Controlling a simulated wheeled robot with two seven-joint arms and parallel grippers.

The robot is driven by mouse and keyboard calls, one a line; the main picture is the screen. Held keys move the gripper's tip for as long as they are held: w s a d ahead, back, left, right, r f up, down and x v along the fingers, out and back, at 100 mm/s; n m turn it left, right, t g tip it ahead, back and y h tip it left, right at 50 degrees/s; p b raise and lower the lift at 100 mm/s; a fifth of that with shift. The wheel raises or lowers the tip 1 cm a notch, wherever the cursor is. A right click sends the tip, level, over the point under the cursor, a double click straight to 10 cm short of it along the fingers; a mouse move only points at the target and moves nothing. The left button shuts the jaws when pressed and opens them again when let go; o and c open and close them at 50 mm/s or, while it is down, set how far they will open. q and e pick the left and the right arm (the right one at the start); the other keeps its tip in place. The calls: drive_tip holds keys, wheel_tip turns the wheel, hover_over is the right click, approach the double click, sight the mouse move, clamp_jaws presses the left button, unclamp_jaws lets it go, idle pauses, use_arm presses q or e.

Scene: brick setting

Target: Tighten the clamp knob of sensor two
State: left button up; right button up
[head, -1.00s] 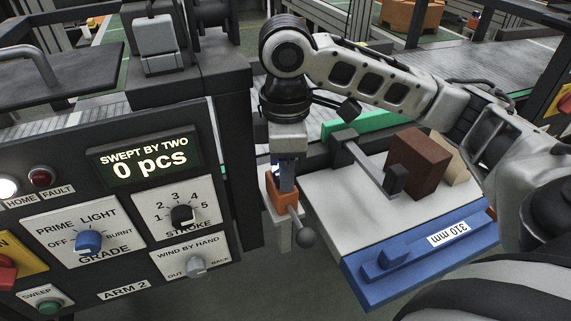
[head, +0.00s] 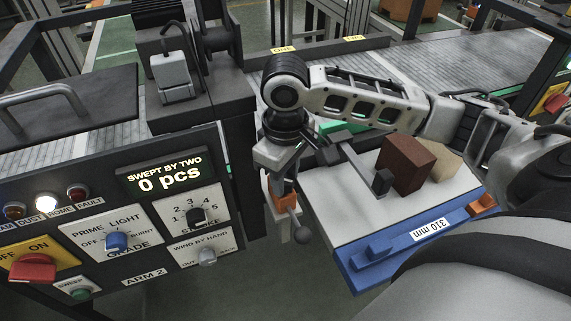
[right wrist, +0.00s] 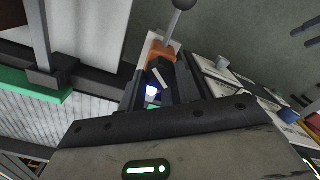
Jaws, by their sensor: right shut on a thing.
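My right gripper (head: 284,188) comes down in the head view, tilted, onto a small orange block (head: 281,205) on a pale post beside the dark machine. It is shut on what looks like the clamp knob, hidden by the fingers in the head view. In the right wrist view a dark knob with a white stripe (right wrist: 163,73) shows between the gripper body and the orange block (right wrist: 160,51). A bluish-white light (right wrist: 152,91) glows beside it. A grey ball-ended lever (head: 302,236) sticks out below the orange block. My left gripper is not in view.
A control panel (head: 130,220) with knobs and a lit display reading 0 pcs stands left. A pale table (head: 345,215) with brown and tan bricks (head: 405,163) and a blue bar marked 310 mm (head: 400,245) is right. A conveyor (head: 440,75) runs behind.

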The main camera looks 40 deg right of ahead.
drive_tip(key=m, duration=0.4)
drive_tip(key=shift+m, duration=0.4)
drive_tip(key=shift+w+m, duration=0.1)
drive_tip(key=shift+m, duration=2.1)
drive_tip(key=shift+r, duration=0.1)
drive_tip(key=o, duration=1)
drive_tip(key=shift+c, duration=0.2)
wheel_tip(320, 180, up, 16)
drive_tip(key=shift+c, duration=0.3)
